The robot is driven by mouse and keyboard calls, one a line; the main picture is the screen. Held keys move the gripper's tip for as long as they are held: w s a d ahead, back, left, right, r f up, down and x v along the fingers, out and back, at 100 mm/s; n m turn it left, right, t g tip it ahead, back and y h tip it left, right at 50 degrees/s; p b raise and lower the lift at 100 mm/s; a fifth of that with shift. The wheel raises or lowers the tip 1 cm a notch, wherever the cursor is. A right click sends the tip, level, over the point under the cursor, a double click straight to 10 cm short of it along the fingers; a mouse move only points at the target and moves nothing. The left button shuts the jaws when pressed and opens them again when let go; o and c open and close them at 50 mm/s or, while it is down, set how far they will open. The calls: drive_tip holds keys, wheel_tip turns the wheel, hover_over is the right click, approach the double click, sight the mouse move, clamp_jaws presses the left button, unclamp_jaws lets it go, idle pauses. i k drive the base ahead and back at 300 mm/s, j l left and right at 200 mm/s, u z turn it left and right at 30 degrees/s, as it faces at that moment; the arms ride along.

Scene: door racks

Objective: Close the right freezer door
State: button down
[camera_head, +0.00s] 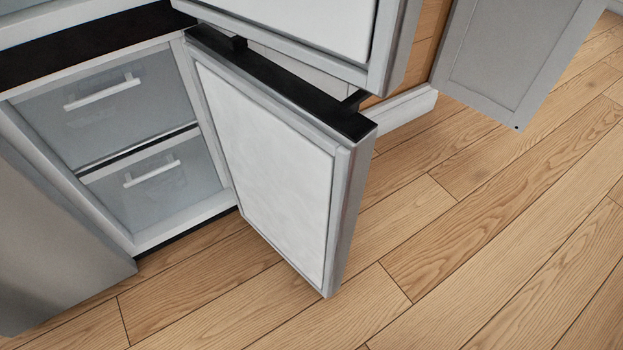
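The right freezer door (266,160) stands wide open in the head camera view, swung outward from its hinge side by the freezer compartment. Its white inner panel faces left toward the compartment, and its black top edge (290,85) and grey outer edge (349,205) show. The open freezer compartment (125,130) is at the left, with an upper drawer (105,108) and a lower drawer (155,180), both with white bar handles. The outer face of the door is hidden. My gripper is not in view.
An upper fridge door (300,25) also stands open above the freezer door. A grey panel (45,225), perhaps the other freezer door, is at the lower left. A grey cabinet door (515,50) hangs open at the upper right. The wooden floor (480,240) is clear at the right and front.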

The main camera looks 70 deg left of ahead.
sight(295, 157)
drive_tip(key=i+u, duration=0.6)
drive_tip(key=u, duration=0.25)
drive_tip(key=i+l+u, duration=0.15)
drive_tip(key=i+u, duration=0.35)
drive_tip(key=u, duration=0.35)
drive_tip(key=i+u, duration=0.15)
drive_tip(key=u, duration=0.25)
drive_tip(key=i+u, duration=0.1)
drive_tip(key=u, duration=0.35)
drive_tip(key=i+l+u, duration=0.1)
drive_tip(key=u, duration=0.35)
drive_tip(key=i+l+u, duration=0.1)
drive_tip(key=u, duration=0.3)
drive_tip(key=l+u, duration=0.25)
drive_tip(key=u, duration=0.2)
drive_tip(key=i+l+u, duration=0.15)
drive_tip(key=u, duration=0.2)
drive_tip(key=i+l+u, duration=0.15)
drive_tip(key=l+u, duration=0.25)
drive_tip(key=i+l+u, duration=0.1)
drive_tip(key=l+u, duration=0.25)
drive_tip(key=k+z, duration=0.25)
drive_tip(key=k, duration=0.55)
